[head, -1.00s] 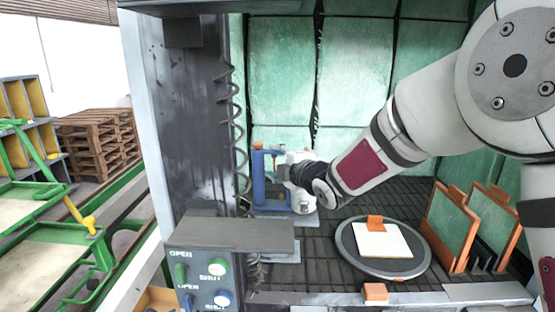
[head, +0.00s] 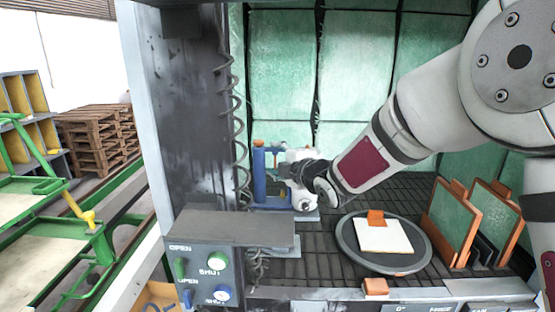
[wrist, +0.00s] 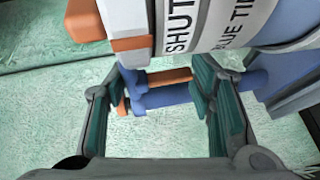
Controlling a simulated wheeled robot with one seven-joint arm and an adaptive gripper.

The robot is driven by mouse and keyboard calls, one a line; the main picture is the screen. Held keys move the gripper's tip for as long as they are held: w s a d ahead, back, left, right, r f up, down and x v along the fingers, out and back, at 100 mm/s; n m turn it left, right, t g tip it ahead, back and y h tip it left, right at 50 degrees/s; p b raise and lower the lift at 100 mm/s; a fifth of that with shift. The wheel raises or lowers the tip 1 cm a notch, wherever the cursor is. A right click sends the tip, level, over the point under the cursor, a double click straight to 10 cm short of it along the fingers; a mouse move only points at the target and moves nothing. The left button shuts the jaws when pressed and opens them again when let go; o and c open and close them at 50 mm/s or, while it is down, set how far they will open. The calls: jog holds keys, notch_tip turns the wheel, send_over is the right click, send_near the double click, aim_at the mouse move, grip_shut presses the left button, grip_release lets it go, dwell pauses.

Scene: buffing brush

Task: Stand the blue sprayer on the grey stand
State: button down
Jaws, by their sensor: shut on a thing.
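The blue sprayer (head: 258,178) is upright at the back left of the booth, with an orange piece on top. My gripper (head: 284,171) reaches it from the right. In the wrist view, the sprayer's blue part (wrist: 168,99) and orange bar lie between my two fingers (wrist: 158,100), which are closed on it. A white band with dark lettering crosses the top of that view. A pale grey plate (head: 308,217) shows low beside the sprayer, partly hidden by my gripper; I cannot tell whether it is the grey stand or whether the sprayer touches it.
A round dark turntable (head: 345,240) holds a white panel with an orange clip (head: 376,218). Orange-framed panels (head: 455,222) stand at the right. A grey control box (head: 205,275) and a post with a coiled hose (head: 235,120) are at the left.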

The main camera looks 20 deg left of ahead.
jog(key=shift+f+b, duration=0.3)
jog(key=shift+b, duration=0.05)
dwell(2.2)
